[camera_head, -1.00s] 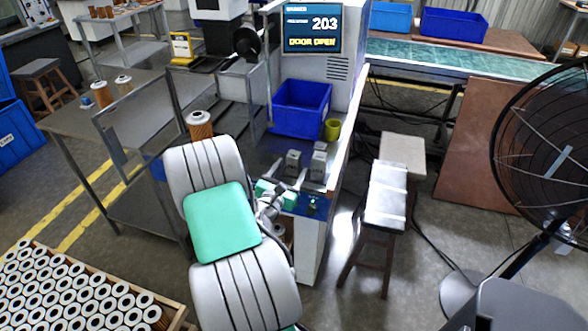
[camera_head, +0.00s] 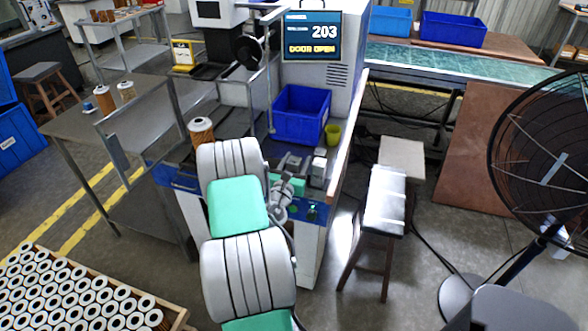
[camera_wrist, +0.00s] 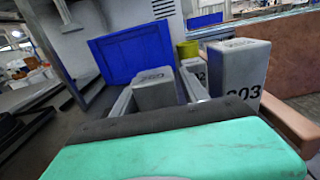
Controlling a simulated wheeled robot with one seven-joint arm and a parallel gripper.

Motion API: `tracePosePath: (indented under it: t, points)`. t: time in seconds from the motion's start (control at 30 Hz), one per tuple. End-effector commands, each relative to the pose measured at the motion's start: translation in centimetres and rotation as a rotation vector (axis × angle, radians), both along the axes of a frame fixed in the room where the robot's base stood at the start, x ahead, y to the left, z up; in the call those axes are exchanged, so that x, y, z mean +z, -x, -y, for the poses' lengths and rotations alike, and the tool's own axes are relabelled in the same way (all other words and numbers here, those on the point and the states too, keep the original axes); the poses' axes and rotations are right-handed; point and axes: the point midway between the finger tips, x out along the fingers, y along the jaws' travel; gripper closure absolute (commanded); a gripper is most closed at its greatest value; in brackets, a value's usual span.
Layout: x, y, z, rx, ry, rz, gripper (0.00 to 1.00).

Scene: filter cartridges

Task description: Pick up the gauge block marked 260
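The gauge block marked 260 (camera_wrist: 154,92) is a grey upright block with its number on the top face, in the middle of the wrist view. My gripper (camera_wrist: 160,98) has one finger on each side of it, open, with the block standing between the fingers. The lower part of the block is hidden by my gripper's body. In the head view my gripper (camera_head: 291,165) is at the block group on the counter, and the fingers are too small there to judge contact.
A taller-looking block marked 203 (camera_wrist: 238,70) stands close to the right finger, with another grey block (camera_wrist: 194,68) behind. A blue bin (camera_head: 301,112) and a yellow-green cup (camera_head: 333,134) stand behind. A filter cartridge (camera_head: 202,132) stands left. A stool (camera_head: 386,200) is right of the counter.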

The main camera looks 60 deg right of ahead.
Motion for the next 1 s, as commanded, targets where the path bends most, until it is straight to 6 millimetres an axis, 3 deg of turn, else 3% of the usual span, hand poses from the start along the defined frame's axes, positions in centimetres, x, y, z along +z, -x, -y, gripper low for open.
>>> tracePosePath:
  t: [0.6,1.0]
  points:
    - [0.01,-0.01,-0.03,0.0,0.0,0.001,1.0]
    - [0.12,-0.03,0.0,0.0,0.002,0.001,1.0]
